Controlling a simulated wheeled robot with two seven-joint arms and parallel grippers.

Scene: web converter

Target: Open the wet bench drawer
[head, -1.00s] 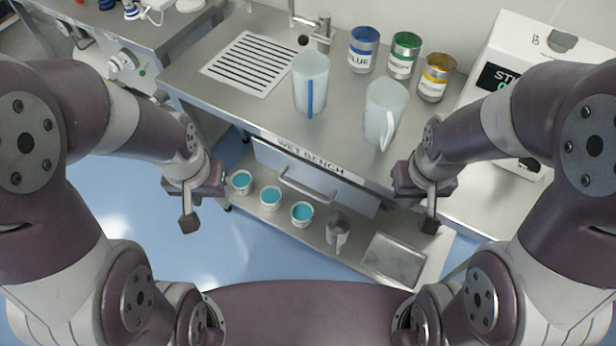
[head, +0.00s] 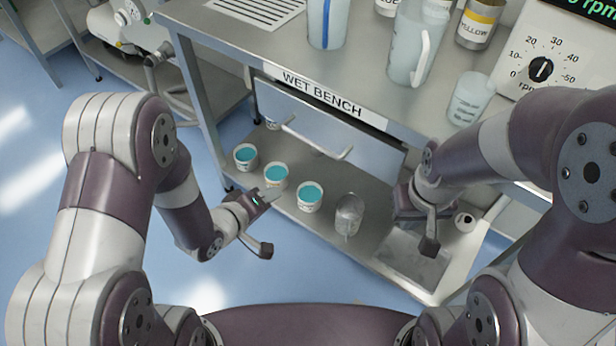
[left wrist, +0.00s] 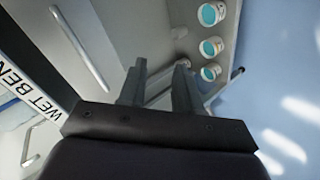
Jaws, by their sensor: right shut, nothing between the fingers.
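The wet bench drawer (head: 300,110) has a plain grey front under the WET BENCH label (head: 320,92) and looks shut. Its silver bar handle (head: 318,142) runs across the front; the handle (left wrist: 80,48) also shows at upper left in the left wrist view. My left gripper (head: 274,194) is below and left of the handle, apart from it, near the cups. In the left wrist view its two fingers (left wrist: 158,82) are parted, with nothing between them. My right gripper (head: 412,208) is shut and empty, right of the drawer; its fingertips are largely hidden.
Clear jugs (head: 415,45) and a yellow-labelled can (head: 478,22) stand on the bench top. A dial device (head: 560,50) is at right.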

